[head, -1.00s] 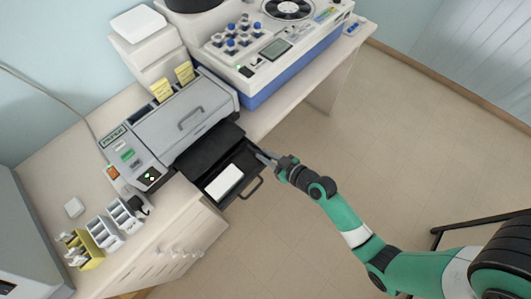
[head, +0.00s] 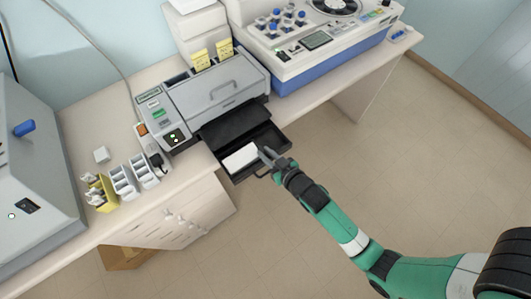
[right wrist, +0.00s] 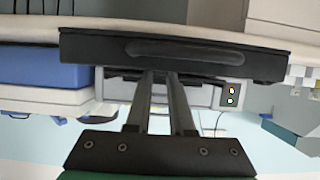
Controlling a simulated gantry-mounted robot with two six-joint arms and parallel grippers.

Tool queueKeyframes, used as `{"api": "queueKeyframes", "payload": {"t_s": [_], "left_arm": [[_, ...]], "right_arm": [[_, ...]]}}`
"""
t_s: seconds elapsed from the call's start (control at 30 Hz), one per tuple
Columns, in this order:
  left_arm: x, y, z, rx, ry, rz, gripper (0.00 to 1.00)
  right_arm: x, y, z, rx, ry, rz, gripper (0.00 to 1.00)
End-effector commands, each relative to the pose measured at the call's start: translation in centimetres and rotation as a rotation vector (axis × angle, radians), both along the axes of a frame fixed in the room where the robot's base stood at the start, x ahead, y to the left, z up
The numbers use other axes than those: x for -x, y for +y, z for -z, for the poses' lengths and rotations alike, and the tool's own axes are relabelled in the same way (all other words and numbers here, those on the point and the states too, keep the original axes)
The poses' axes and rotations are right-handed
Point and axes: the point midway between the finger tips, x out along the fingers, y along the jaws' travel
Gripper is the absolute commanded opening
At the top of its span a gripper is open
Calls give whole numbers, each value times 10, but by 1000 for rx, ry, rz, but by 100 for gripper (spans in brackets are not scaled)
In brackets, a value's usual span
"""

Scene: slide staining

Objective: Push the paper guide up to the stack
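The white paper stack (head: 240,157) lies in the black pulled-out tray (head: 232,178) of the grey printer (head: 215,88) in the head view. I cannot make out the paper guide apart from the dark tray and my fingers. My right gripper (head: 270,156) is at the tray's right front part, just right of the stack; contact cannot be told. In the right wrist view its two fingers (right wrist: 161,80) are a little apart with nothing seen between them, and their tips overlap the dark tray front (right wrist: 200,60). My left gripper is not in view.
A white and blue instrument (head: 315,45) stands right of the printer. Small racks (head: 124,181) and a yellow holder (head: 103,193) are on the bench at left, near a grey machine (head: 35,190). Open floor lies in front of the tray.

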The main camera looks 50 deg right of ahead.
Motion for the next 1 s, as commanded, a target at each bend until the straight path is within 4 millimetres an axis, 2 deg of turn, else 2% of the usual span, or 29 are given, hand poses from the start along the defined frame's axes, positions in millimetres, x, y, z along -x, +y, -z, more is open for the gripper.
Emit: {"api": "queueKeyframes", "payload": {"t_s": [0.03,0.13,0.17,0.43,0.53,0.67,0.9,1.0], "left_arm": [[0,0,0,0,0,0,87],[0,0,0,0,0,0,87],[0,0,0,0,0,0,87],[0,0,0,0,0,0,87],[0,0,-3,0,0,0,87],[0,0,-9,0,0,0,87],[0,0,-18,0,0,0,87],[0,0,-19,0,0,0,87]], "right_arm": [[1,0,1,0,3,1,30],[0,0,0,0,1,0,48],[0,0,0,0,0,0,50],[0,0,-1,1,-2,0,50],[6,1,-4,1,-2,-1,50],[27,6,-14,2,-2,-2,50],[79,18,-35,1,0,-3,50],[94,21,-40,1,0,-1,50]]}}
